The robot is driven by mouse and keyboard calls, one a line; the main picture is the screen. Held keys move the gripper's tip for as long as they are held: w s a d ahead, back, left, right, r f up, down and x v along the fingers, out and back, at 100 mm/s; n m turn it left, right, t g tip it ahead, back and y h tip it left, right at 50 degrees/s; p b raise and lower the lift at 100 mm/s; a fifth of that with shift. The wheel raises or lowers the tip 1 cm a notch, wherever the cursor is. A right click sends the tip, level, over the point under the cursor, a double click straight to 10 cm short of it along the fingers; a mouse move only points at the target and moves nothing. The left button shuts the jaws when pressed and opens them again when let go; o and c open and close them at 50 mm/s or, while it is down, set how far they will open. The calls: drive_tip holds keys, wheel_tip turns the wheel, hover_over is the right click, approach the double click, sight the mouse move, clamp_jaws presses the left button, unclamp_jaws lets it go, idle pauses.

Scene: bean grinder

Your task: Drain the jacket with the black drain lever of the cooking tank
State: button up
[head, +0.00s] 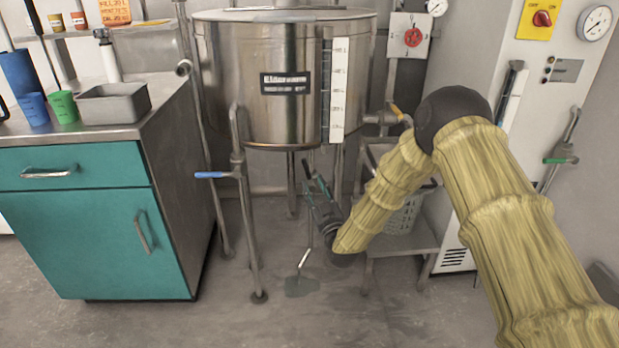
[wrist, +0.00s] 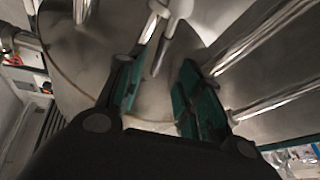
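The cooking tank (head: 230,75) is a large steel cylinder on legs, with a black label and a white level scale. My gripper (head: 313,176) is low beneath the tank, pointing up at its underside. In the wrist view my gripper (wrist: 166,66) is open, its green-padded fingers apart. A pale metal pipe fitting (wrist: 160,42) shows beyond and partly between the fingertips, and I see no grip on it. I cannot make out the black drain lever in either view; the gripper may hide it in the head view.
A blue-handled valve (head: 210,175) is on the left pipe, and a yellow lever (head: 397,112) is right of the tank. A low steel stand (head: 410,243) is beside my forearm. A teal cabinet (head: 85,235) stands left. A wet patch (head: 302,286) lies on the floor.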

drive_tip(key=shift+v, duration=1.95)
drive_tip(key=shift+c, duration=0.2)
